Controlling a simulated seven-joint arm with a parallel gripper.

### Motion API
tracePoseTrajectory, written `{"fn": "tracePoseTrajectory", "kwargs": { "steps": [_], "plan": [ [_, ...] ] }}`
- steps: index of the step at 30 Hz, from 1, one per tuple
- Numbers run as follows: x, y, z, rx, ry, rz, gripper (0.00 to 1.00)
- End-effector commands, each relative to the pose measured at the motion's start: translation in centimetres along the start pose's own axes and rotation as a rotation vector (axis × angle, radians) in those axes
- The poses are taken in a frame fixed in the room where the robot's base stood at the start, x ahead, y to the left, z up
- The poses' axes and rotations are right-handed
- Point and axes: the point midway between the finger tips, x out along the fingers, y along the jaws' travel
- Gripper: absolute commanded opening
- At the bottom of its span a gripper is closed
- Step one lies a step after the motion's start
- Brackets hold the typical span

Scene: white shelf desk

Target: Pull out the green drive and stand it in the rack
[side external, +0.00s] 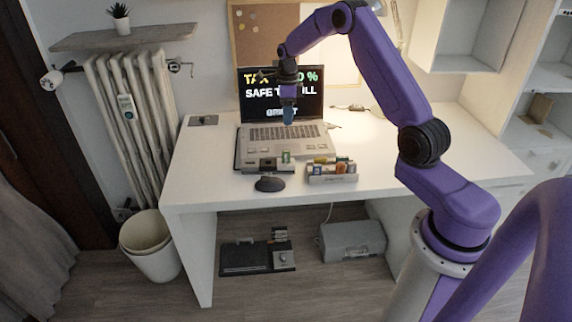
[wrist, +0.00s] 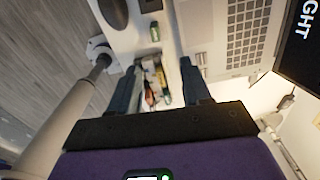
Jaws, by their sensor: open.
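The green drive (side external: 286,156) stands up from a dark hub (side external: 268,164) at the laptop's front edge. In the wrist view the green drive (wrist: 154,32) shows beyond my fingertips, beside the hub (wrist: 150,5). The rack (side external: 332,178) is a pale box to the right of the hub, holding several coloured drives. In the wrist view the rack (wrist: 147,66) lies partly between my fingers. My gripper (side external: 288,121) is above the laptop keyboard, apart from the drive. It also shows in the wrist view (wrist: 161,68), its fingers spread and nothing held.
An open laptop (side external: 284,148) stands behind the hub, its screen showing text. A black mouse (side external: 269,184) lies in front of the hub. A small dark pad (side external: 203,120) lies at the back left. The desk (side external: 420,155) is clear right of the rack.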

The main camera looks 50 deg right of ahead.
Motion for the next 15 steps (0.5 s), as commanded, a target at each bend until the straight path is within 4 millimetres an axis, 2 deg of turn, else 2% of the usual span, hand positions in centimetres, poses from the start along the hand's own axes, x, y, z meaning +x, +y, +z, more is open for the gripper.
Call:
{"fn": "tracePoseTrajectory", "kwargs": {
  "steps": [9,15],
  "plan": [
    [6.2,0.1,-0.1,-0.002,0.002,0.003,0.48],
    [9.1,0.1,0.0,-0.003,0.001,0.002,0.48]
  ]
}}
